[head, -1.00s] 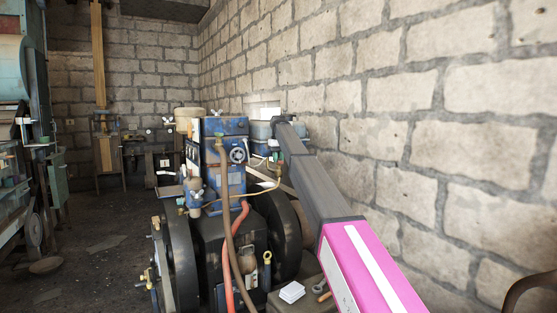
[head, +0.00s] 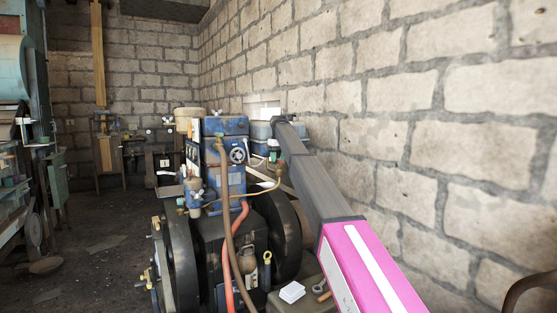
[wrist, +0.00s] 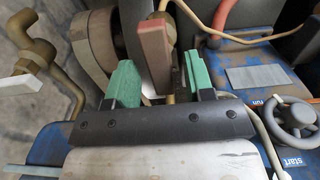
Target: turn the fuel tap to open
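The fuel tap's reddish-brown lever (wrist: 154,50) stands up between my two green fingertips in the wrist view, with brass fittings just behind it. My gripper (wrist: 160,78) is open around the lever. There is a clear gap between the lever and the left finger; the right finger is closer, and I cannot tell if it touches. In the head view my gripper (head: 275,156) is small, at the far end of my arm beside the blue engine (head: 225,127). The tap cannot be made out clearly there.
A black handwheel (wrist: 300,120) with "start" and "run" labels is right of my gripper. A brass pipe (wrist: 45,60) is at left. A red hose (head: 240,218) and dark flywheels (head: 178,255) are on the engine. The stone wall (head: 400,130) is close on the right.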

